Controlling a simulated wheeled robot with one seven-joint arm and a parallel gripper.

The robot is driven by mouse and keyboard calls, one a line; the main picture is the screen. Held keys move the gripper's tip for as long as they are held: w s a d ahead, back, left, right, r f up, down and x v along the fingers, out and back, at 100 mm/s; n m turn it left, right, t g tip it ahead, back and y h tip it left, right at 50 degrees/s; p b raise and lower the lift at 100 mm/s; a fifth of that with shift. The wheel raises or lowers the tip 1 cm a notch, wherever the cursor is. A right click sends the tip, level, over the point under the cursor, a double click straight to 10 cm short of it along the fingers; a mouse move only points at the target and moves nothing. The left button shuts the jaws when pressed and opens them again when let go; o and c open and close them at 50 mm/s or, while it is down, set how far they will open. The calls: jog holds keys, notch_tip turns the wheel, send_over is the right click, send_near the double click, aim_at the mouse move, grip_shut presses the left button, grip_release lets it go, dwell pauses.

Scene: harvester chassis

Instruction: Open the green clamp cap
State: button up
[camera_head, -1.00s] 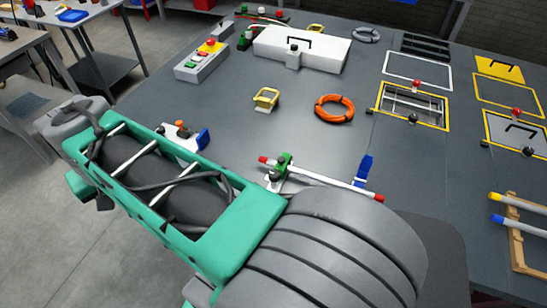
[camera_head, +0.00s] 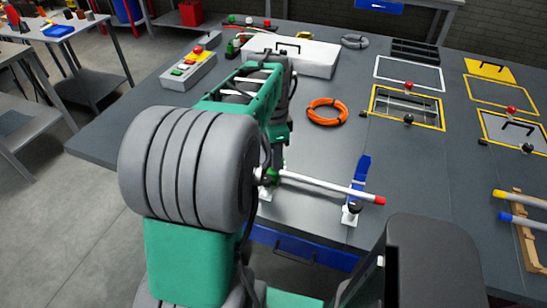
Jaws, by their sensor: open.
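The white rod (camera_head: 325,187) with a red right end lies across two white clamp bases. The green clamp cap (camera_head: 280,167) is at the rod's left end, mostly hidden behind my arm; I cannot tell its exact position. My gripper (camera_head: 271,165) points down at the green clamp. It is open, largely covered by my own arm, and I cannot tell whether its fingers touch the cap.
An orange cable ring (camera_head: 327,111) lies behind the rod. A white case (camera_head: 291,57) and a grey button box (camera_head: 189,70) stand farther back. Yellow-framed panels (camera_head: 407,106) are at the right. The grey tabletop between rod and ring is clear.

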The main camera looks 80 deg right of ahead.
jog(key=shift+f, duration=0.75)
jog(key=shift+c, duration=0.4)
grip_shut()
dwell(0.5)
